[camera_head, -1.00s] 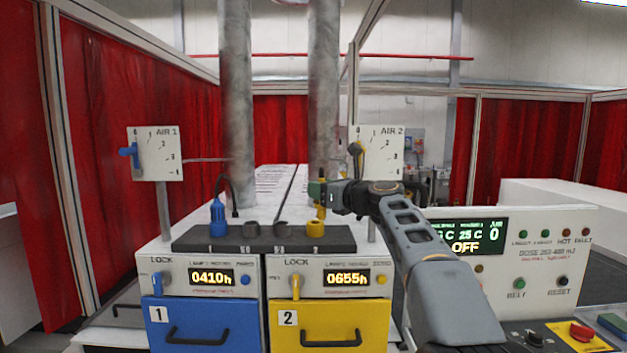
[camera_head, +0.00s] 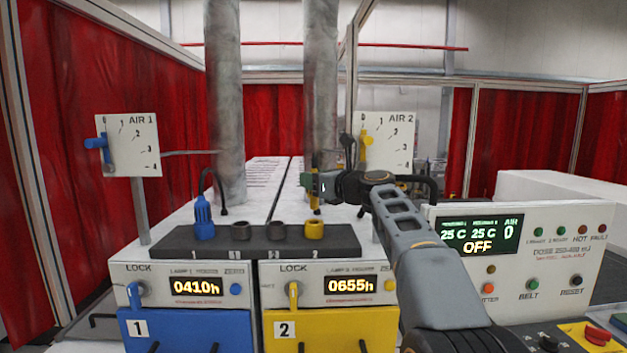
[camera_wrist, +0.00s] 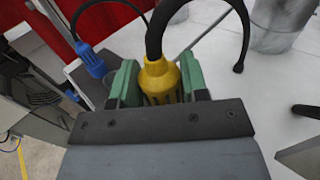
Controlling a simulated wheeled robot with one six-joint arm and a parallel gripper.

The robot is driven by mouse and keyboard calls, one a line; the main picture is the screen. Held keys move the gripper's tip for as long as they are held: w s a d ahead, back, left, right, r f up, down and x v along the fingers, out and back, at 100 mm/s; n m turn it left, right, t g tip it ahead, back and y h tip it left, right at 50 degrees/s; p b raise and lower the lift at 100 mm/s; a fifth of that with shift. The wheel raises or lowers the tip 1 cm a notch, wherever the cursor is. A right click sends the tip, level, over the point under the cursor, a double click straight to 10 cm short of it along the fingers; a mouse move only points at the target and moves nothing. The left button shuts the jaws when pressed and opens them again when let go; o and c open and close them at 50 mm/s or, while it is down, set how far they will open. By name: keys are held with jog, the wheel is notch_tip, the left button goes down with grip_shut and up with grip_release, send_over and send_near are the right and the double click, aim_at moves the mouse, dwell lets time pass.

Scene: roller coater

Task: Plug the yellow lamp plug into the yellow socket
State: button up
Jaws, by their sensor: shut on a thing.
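My gripper (camera_head: 319,187) is shut on the yellow lamp plug (camera_head: 315,203), above the black socket bar. In the wrist view, the yellow plug (camera_wrist: 161,80) sits between the green finger pads, its black cable leaving from the top. The plug's lower end is hidden there by the gripper body. The yellow socket (camera_head: 315,229) is at the right end of the bar, under the plug in the head view. A small gap shows between them; the depth offset is hard to tell.
A blue plug (camera_head: 203,218) stands at the left end of the bar (camera_head: 258,246). Two grey sockets (camera_head: 239,231) (camera_head: 277,230) lie between it and the yellow socket. Two ducts rise behind. The control panel (camera_head: 515,255) is to the right of the drawers.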

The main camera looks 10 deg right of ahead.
aim_at(317, 206)
jog(key=shift+f+b, duration=2.55)
jog(key=shift+f, duration=0.25)
jog(key=shift+f+b, duration=0.4)
jog(key=shift+f, duration=0.25)
jog(key=o, duration=1)
jog(key=shift+o, duration=0.2)
jog(key=b+v, duration=0.3)
jog(key=v, duration=1.1)
jog(key=shift+b, duration=0.35)
jog(key=shift+w, duration=0.1)
notch_tip(317, 206, up, 10)
jog(key=p, duration=1)
